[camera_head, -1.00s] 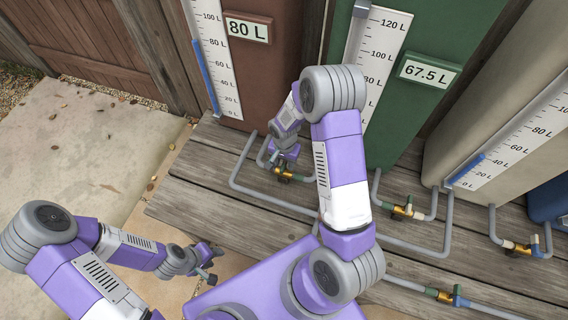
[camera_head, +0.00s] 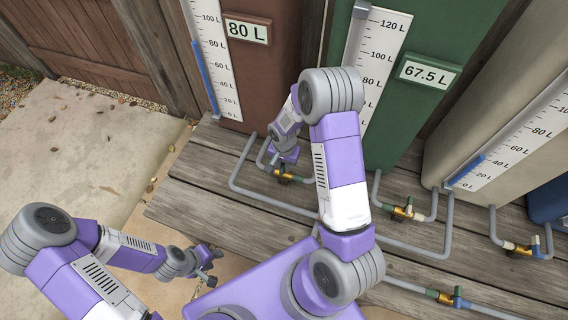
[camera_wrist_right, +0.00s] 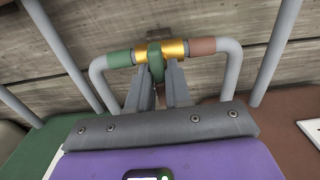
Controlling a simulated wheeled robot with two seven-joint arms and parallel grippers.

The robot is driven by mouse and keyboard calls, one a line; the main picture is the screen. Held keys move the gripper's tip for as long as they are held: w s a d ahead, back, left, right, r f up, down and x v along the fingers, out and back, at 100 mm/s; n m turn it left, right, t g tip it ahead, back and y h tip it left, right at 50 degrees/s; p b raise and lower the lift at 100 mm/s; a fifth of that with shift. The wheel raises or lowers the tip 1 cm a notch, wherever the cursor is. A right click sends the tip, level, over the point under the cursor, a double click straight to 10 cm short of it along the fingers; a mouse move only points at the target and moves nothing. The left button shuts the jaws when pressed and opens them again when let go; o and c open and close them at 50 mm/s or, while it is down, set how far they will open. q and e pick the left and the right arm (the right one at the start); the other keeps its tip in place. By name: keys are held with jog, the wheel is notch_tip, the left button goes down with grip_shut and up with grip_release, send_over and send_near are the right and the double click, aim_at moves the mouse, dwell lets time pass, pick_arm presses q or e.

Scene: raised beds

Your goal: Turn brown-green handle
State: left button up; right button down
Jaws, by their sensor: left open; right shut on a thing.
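The brown-green valve has a brass body (camera_wrist_right: 174,48) between a green collar (camera_wrist_right: 119,60) and a brown collar (camera_wrist_right: 202,45) on a grey pipe. Its green handle (camera_wrist_right: 155,62) points toward the right wrist camera, across the pipe line. My right gripper (camera_wrist_right: 162,78) is shut on this handle, one finger on each side; the fingers hide its lower part. In the head view the valve (camera_head: 286,176) sits low in front of the brown tank, with my right gripper (camera_head: 281,163) just above it. My left gripper (camera_head: 210,263) is open and empty, low over the ground before the deck.
The brown tank's display (camera_head: 247,30) reads 80 L; the green tank's display (camera_head: 429,72) reads 67.5 L. Other valves stand right of mine: one by the green tank (camera_head: 404,212), one by the beige tank (camera_head: 521,248) and one at front (camera_head: 445,297). Grey pipes cross the wooden deck (camera_head: 200,190).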

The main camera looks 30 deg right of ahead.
jog(key=n, duration=0.8)
jog(key=n+p, duration=0.1)
jog(key=n, duration=0.4)
jog(key=shift+n, duration=1.8)
jog(key=c, duration=1.1)
grip_release()
